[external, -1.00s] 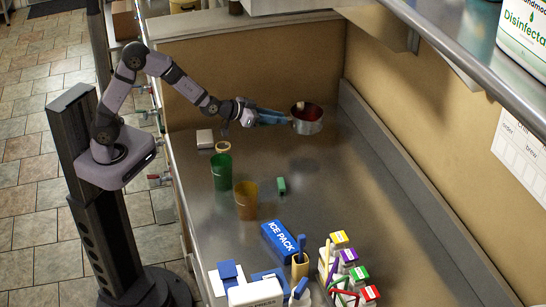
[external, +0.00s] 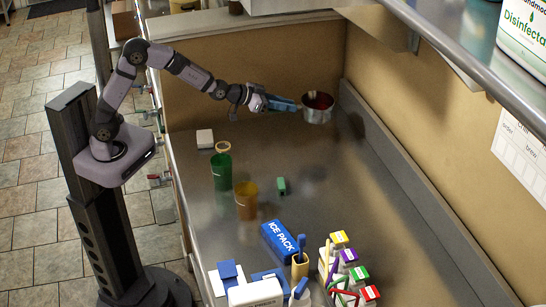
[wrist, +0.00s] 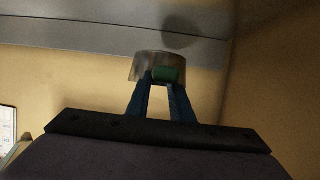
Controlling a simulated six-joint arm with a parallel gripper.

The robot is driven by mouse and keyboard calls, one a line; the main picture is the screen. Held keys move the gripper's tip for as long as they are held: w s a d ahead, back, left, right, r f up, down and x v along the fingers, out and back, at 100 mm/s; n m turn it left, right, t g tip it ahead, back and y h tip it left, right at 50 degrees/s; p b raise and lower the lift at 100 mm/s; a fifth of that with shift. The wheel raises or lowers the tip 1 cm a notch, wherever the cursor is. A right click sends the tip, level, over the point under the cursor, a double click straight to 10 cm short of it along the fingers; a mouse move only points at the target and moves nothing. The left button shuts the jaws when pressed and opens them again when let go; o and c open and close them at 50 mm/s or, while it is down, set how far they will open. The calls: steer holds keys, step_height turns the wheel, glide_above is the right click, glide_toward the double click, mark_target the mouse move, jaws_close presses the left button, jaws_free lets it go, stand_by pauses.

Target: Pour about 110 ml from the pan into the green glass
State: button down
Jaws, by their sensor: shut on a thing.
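The pan (external: 317,112) is a small metal pot with dark red contents, held above the far end of the steel bench; it looks roughly level. My gripper (external: 299,106) is shut on it from the left. In the wrist view, the blue fingers of my gripper (wrist: 163,84) reach the pan's metal wall (wrist: 145,64), with a green piece (wrist: 166,74), perhaps its handle, between the fingertips. The green glass (external: 221,173) stands upright on the bench, nearer the camera and left of the pan. Its inside is too small to read.
An amber glass (external: 246,203) stands close to the green glass. A tan ring (external: 223,147), a white block (external: 205,139) and a small green block (external: 281,186) lie nearby. An ice pack box (external: 280,241) and bottles crowd the front. The back wall is close behind the pan.

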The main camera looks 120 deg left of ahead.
steer(key=shift+m+t+h, duration=0.4)
steer(key=shift+m+h, duration=0.2)
steer(key=r, duration=0.1)
steer(key=w+a+r, duration=0.1)
steer(key=w+r+p, duration=0.1)
steer(key=shift+w+a+r, duration=0.15)
steer(key=shift+a+r, duration=0.05)
steer(key=shift+a, duration=0.15)
steer(key=shift+w+r+m+t+h+p, duration=1.1)
steer(key=shift+w+r+m+h+p, duration=0.75)
steer(key=shift+w+m+h, duration=0.45)
steer(key=s+d+f+m+g+h+p, duration=0.1)
steer(key=s+d+f+m+h+p, duration=0.2)
steer(key=s+d+f+m+h, duration=0.2)
steer(key=s+d+f+m+g+h+p, duration=0.2)
steer(key=s+d+f+m+h, duration=0.3)
steer(key=s, duration=0.5)
step_height(320, 180, down, 4)
steer(key=m+h+p, duration=0.1)
steer(key=h, duration=0.1)
steer(key=shift+d+r+h+p, duration=0.15)
steer(key=shift+h+p, duration=0.15)
steer(key=shift+p, duration=0.1)
steer(key=shift+r, duration=0.1)
